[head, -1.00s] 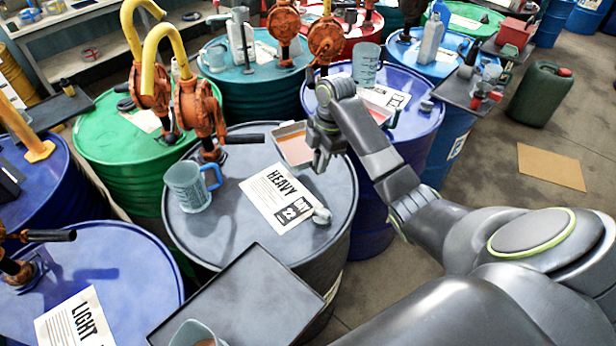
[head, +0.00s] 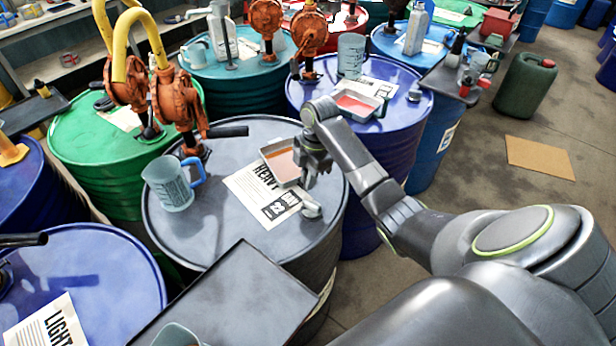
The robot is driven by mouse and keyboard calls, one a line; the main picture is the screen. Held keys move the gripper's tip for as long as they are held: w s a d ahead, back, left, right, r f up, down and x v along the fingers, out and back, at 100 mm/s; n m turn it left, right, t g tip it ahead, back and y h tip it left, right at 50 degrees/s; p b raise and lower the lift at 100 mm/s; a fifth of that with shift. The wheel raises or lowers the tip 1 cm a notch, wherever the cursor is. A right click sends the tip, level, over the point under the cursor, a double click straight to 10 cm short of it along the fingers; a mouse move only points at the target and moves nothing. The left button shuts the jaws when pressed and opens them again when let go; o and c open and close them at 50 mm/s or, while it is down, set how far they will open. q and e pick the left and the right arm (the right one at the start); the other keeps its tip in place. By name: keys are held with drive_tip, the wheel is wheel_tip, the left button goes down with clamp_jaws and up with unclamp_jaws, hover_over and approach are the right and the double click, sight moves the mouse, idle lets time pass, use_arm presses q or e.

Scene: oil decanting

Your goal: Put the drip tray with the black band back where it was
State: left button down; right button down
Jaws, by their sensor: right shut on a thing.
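A small metal drip tray (head: 276,155) with a reddish film inside is at my right gripper (head: 308,168), which is shut on its right side. The tray is over the grey HEAVY drum (head: 224,233), at the upper end of its label. I cannot tell if it touches the drum top. No black band is clear on it; the gripper hides part of its edge. A second drip tray (head: 341,112) with reddish liquid sits on the blue drum (head: 425,123) behind, with a dark part at its right end. My left gripper is out of view.
A clear jug (head: 168,183) with a blue handle stands left of the held tray. A rusty pump (head: 178,98) rises behind it. A small grey cap (head: 311,209) lies near the label (head: 248,187). A dark flat tray (head: 235,300) is in front.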

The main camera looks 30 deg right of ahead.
drive_tip(key=c, duration=1.4)
unclamp_jaws()
drive_tip(key=shift+f, duration=0.1)
drive_tip(key=shift+d+r+p, duration=0.3)
drive_tip(key=shift+r+p, duration=0.85)
drive_tip(key=shift+r, duration=0.9)
drive_tip(key=shift+d+r+p, duration=0.25)
drive_tip(key=shift+r+p, duration=0.9)
drive_tip(key=shift+r, duration=0.85)
drive_tip(key=shift+d+r+p, duration=0.3)
drive_tip(key=shift+r+p, duration=0.85)
drive_tip(key=shift+r, duration=0.9)
drive_tip(key=shift+s+f, duration=0.1)
